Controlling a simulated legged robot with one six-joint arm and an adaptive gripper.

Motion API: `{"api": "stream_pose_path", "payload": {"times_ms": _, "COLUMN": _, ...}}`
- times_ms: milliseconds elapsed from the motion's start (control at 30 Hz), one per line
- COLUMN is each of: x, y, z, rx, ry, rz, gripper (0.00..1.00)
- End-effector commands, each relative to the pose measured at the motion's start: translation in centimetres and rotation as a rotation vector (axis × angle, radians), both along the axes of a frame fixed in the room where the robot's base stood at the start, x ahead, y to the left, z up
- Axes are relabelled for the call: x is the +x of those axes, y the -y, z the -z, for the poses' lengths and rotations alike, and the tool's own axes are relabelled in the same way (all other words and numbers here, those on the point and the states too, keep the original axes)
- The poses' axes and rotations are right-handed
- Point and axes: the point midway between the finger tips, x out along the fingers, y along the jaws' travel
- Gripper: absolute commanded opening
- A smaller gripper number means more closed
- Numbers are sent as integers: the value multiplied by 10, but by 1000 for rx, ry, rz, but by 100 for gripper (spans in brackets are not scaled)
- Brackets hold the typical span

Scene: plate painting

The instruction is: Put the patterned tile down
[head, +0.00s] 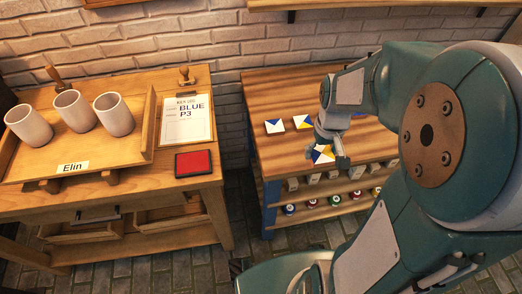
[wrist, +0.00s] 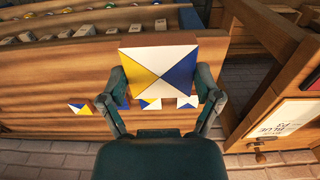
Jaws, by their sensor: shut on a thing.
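My gripper (head: 333,150) is shut on a patterned tile (head: 321,154) above the right-hand wooden table. In the wrist view the held tile (wrist: 158,62) is a square split into white, yellow and blue triangles. The fingers of my gripper (wrist: 163,84) grip it at its left and right edges. Other patterned tiles lie on the table: one white and blue (head: 274,126), one with yellow (head: 303,121). In the wrist view another tile (wrist: 80,108) lies on the tabletop, and several are partly hidden behind the held tile.
The right table (head: 285,92) has bare top around the tiles and shelves with small paint pots (head: 311,203) below. The left table holds a tray (head: 105,163) with three cups, a card (head: 188,120) reading "BLUE P3" and a red pad (head: 194,163). A gap separates the tables.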

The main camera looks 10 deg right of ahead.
Motion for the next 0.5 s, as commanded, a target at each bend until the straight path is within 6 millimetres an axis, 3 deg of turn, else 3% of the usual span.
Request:
{"api": "stream_pose_path", "payload": {"times_ms": 167, "x": 20, "y": -9, "z": 12, "rx": 3, "ry": -4, "rz": -3, "gripper": 29}}
{"api": "stream_pose_path", "payload": {"times_ms": 500, "x": 81, "y": -58, "z": 45, "rx": -12, "ry": -4, "rz": -5, "gripper": 29}}
